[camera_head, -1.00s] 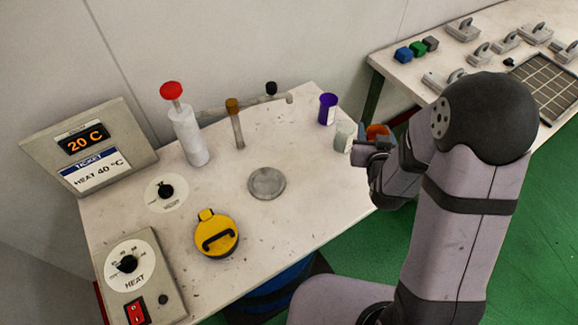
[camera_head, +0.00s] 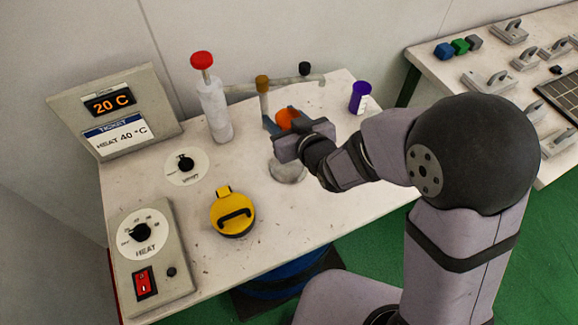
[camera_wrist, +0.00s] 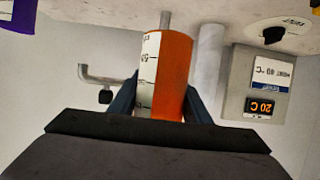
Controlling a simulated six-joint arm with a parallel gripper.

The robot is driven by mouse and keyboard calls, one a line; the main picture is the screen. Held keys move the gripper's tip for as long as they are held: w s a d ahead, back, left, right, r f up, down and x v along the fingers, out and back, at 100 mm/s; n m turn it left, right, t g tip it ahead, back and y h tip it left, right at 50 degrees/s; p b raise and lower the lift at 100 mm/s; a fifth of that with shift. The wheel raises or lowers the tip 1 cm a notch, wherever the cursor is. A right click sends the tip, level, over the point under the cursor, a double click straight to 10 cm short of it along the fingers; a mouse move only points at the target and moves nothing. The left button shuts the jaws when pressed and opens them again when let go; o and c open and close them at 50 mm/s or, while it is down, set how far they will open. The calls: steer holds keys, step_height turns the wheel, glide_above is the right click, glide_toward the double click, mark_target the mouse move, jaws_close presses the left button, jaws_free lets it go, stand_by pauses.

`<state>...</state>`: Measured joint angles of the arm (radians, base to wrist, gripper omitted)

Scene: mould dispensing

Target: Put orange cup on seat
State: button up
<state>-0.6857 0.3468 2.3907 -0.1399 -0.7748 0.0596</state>
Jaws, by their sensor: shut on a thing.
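The orange cup (camera_head: 287,119) is held in my gripper (camera_head: 290,127), above the table beside the dispensing post. In the wrist view the cup (camera_wrist: 174,76) sits between both fingers (camera_wrist: 160,100), its white scale label facing left. The round grey seat (camera_head: 288,173) lies flat on the table below and slightly in front of my gripper; my wrist hides part of it. I cannot tell the exact height of the cup above the table.
A post with a brown cap (camera_head: 263,87) and a red-topped white cylinder (camera_head: 215,110) stand behind and left. A purple cup (camera_head: 359,97) stands at the right. A yellow lid with a handle (camera_head: 233,212) lies in front. The heat panel (camera_head: 146,240) is at left.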

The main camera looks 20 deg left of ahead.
steer(key=shift+s+d+f, duration=0.1)
steer(key=shift+s+f, duration=0.05)
steer(key=shift+f, duration=0.6)
steer(key=shift+f+p, duration=0.6)
steer(key=shift+f, duration=3.9)
steer(key=shift+f, duration=0.15)
steer(key=o, duration=1)
